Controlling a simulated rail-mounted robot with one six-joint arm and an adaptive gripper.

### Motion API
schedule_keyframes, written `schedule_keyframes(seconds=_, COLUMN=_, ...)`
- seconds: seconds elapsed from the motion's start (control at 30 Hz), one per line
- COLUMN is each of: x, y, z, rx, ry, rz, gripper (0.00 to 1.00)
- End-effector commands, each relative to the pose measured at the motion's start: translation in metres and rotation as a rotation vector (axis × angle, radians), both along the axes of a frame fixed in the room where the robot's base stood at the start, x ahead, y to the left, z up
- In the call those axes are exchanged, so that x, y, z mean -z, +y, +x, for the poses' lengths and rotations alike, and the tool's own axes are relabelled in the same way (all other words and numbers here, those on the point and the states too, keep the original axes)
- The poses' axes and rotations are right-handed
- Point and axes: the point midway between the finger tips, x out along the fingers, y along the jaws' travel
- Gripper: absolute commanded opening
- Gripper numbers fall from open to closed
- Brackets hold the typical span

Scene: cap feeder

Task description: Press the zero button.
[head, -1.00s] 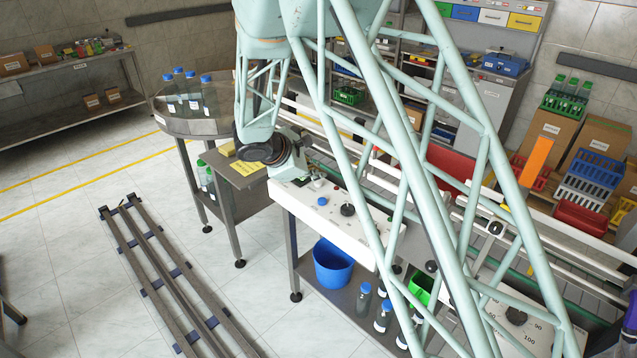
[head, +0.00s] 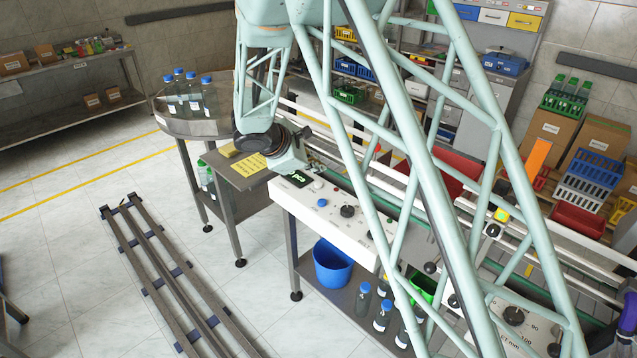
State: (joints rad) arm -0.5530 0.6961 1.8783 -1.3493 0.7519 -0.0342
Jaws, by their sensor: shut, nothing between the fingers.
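A white control panel (head: 335,222) tops a bench in the middle of the head view. On it are a small dark display (head: 299,180) with lit green characters, a blue button (head: 322,202), a black knob (head: 347,211) and a small pale button (head: 319,185). The labels are too small to read, so I cannot tell which button is zero. My gripper (head: 315,168) is small and partly hidden by my own wrist. It is shut and empty, just behind the panel's far left edge, apart from the blue button.
A yellow note (head: 250,167) lies on the side table left of the panel. Bottles with blue caps (head: 192,95) stand on a round table. A blue bucket (head: 332,264) and more bottles (head: 383,315) sit on the shelf below. A conveyor with white rails runs behind the panel.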

Motion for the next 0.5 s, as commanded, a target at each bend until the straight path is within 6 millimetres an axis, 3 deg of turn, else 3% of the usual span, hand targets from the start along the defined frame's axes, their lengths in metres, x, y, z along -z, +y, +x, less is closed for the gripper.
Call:
schedule_keyframes(seconds=0.2, x=-0.014, y=0.000, z=0.000, rx=0.001, ry=0.000, rz=0.001, gripper=0.00)
schedule_keyframes(seconds=0.5, x=-0.017, y=0.000, z=0.000, rx=0.001, ry=0.000, rz=0.001, gripper=0.00)
